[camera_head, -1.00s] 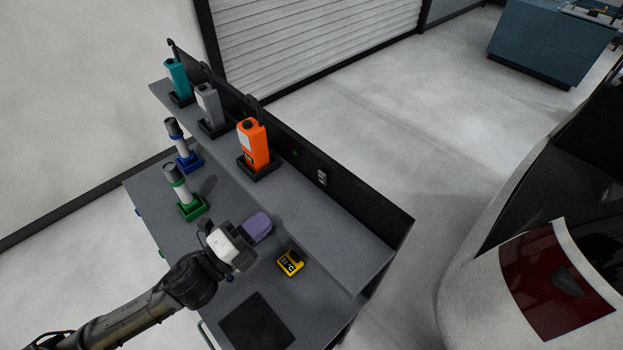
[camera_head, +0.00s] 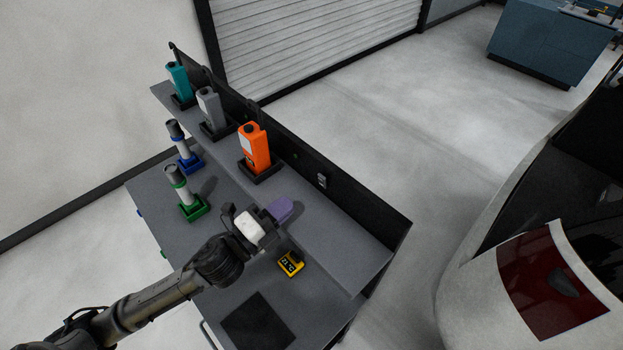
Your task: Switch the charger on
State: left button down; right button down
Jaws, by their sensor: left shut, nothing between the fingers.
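A small yellow-and-black block (camera_head: 291,264) with a label on top lies on the lower bench surface; I cannot tell whether it is the charger or a battery. A small light-grey plate (camera_head: 322,181), like a socket or switch, is on the dark back panel. A tiny green spot (camera_head: 296,156) shows on that panel. My left gripper (camera_head: 287,205) has a white body and purple fingers, which are shut and empty. It is over the front edge of the raised shelf, behind the yellow block and short of the plate. My right gripper is not in view.
The raised shelf (camera_head: 330,223) holds orange (camera_head: 255,147), grey (camera_head: 209,108) and teal (camera_head: 178,80) handheld units in black holders. White cylinders stand in green (camera_head: 195,209) and blue (camera_head: 190,163) holders on the bench. A dark mat (camera_head: 258,322) lies at front. The shelf's right part looks clear.

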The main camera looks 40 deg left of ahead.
aim_at(320, 177)
pick_arm(q)
jog(key=p+x, duration=0.1)
jog(key=x, duration=0.5)
jog(key=shift+w+r, duration=0.15)
jog(key=shift+p+x, duration=0.45)
jog(key=shift+x, duration=0.45)
